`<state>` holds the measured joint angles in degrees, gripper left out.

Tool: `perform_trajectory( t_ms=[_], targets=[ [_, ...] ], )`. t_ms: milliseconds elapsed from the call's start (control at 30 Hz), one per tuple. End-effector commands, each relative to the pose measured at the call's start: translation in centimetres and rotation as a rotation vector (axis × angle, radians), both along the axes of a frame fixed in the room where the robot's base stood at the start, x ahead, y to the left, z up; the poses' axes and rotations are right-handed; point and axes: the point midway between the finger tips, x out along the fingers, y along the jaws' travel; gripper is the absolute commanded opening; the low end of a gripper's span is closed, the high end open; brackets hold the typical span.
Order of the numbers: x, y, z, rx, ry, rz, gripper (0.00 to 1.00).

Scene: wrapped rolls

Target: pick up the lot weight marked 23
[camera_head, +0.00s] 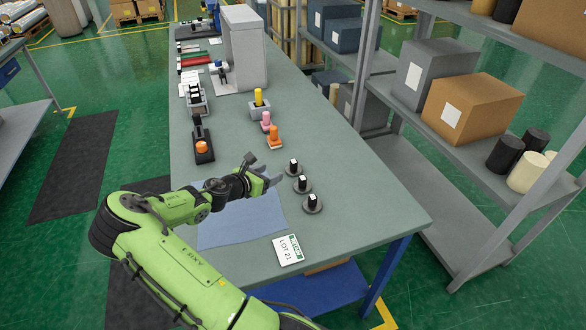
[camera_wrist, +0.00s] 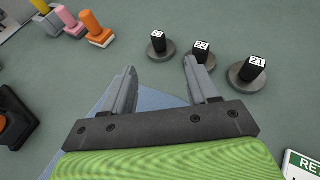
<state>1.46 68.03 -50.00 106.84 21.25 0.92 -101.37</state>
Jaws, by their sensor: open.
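Three black lot weights on round grey bases stand in a row on the grey-green table. In the wrist view the left one (camera_wrist: 158,46) appears to carry 23, though its label is small; the middle one (camera_wrist: 202,55) reads 22 and the right one (camera_wrist: 252,72) reads 21. In the head view the weight marked 23 is the farthest (camera_head: 293,168), with 22 (camera_head: 301,185) and 21 (camera_head: 312,204) nearer. My gripper (camera_wrist: 160,66) is open with nothing between its fingers. It also shows in the head view (camera_head: 271,180), left of the row, apart from the weights.
A blue cloth (camera_head: 245,225) lies below my gripper. Orange (camera_head: 274,137), pink (camera_head: 265,121) and yellow (camera_head: 258,97) pieces stand behind the row. A black holder (camera_head: 203,145) is at left. Table right of the weights is clear.

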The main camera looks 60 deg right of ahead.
Motion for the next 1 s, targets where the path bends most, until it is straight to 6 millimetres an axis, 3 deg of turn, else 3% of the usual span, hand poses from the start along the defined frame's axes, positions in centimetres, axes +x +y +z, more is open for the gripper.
perform_trajectory(
  t_ms=[200, 600, 700, 900, 1000],
  targets=[
    [-1.2, -5.1, -2.5, 0.002, -0.001, -0.006, 0.59],
    [-1.8, -10.9, -5.0, 0.003, -0.004, -0.007, 0.59],
    [-1.9, -11.9, -5.4, 0.003, -0.003, -0.004, 0.59],
    [-2.0, -12.1, -5.4, 0.004, -0.003, -0.004, 0.59],
    [-2.0, -12.0, -5.4, 0.004, -0.004, -0.005, 0.47]
  ],
)
